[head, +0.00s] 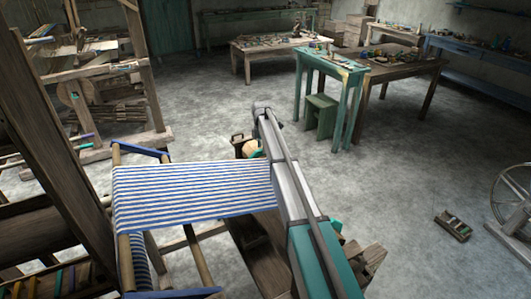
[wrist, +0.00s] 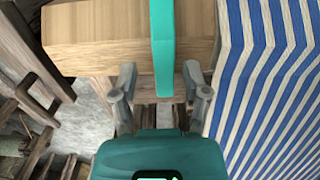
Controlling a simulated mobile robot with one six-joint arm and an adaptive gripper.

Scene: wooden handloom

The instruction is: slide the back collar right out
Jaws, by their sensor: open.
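A teal strip (wrist: 162,45), which seems to be the collar, crosses a pale wooden beam (wrist: 95,38) in the wrist view. It runs from the top edge of the picture down past the beam's near edge. Whether it wraps all the way around the beam is hidden. My gripper (wrist: 158,82) is open, with one finger on each side of the strip's lower end. Gaps show between the strip and both fingers, wider on the left. In the head view my arm hides the gripper and the collar cannot be made out.
Blue-and-white striped cloth (head: 190,195) is stretched on the loom and lies close to the right finger in the wrist view (wrist: 275,80). Dark loom timbers (head: 50,130) stand at the left. A teal table (head: 335,75) stands farther back, with open floor (head: 420,160) at the right.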

